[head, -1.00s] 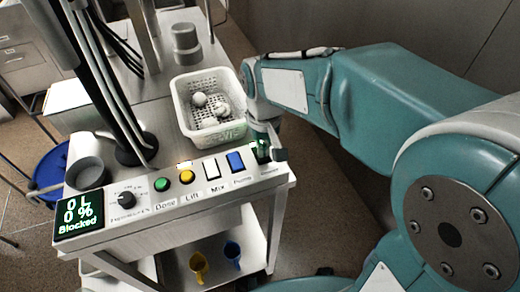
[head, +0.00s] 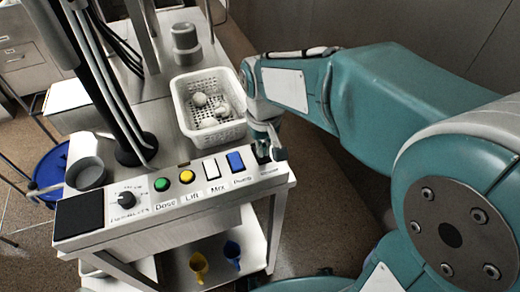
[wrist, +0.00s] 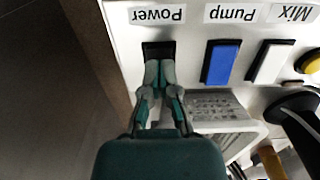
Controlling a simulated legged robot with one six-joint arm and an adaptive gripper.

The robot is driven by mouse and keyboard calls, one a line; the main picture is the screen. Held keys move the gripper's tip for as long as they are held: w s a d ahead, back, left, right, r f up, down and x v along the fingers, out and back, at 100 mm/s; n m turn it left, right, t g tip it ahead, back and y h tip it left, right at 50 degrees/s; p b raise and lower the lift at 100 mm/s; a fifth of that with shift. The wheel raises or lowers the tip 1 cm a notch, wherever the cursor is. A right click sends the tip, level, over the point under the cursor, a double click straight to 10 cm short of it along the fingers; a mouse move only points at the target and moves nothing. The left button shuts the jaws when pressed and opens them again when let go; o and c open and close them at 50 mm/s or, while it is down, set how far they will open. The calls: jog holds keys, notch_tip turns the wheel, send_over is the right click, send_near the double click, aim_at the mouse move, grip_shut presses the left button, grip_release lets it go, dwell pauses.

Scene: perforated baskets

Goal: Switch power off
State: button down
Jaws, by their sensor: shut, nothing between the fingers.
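The control panel (head: 140,219) runs along the front of the metal cart. The dark power switch (wrist: 158,50) sits under the label "Power" in the wrist view, at the panel's right end. My gripper (wrist: 158,72) is shut with nothing in it, its fingertips at the lower part of the switch and covering some of it. In the head view my gripper (head: 268,154) hides most of the switch. The display (head: 79,215) at the panel's left end is dark.
A blue Pump switch (head: 235,161), a white Mix switch (head: 211,169), yellow and green buttons and a knob (head: 126,199) line the panel. A white perforated basket (head: 211,137) with round white items stands behind my gripper.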

aim_at(264, 158)
notch_tip(264, 158, up, 7)
dwell(0.8)
dwell(0.5)
jog(key=s+d+m+t, duration=0.3)
jog(key=s+d+t, duration=0.2)
jog(key=s+d, duration=0.5)
jog(key=s, duration=0.2)
jog(key=shift+s+d+t, duration=0.3)
jog(key=shift+s+d, duration=0.1)
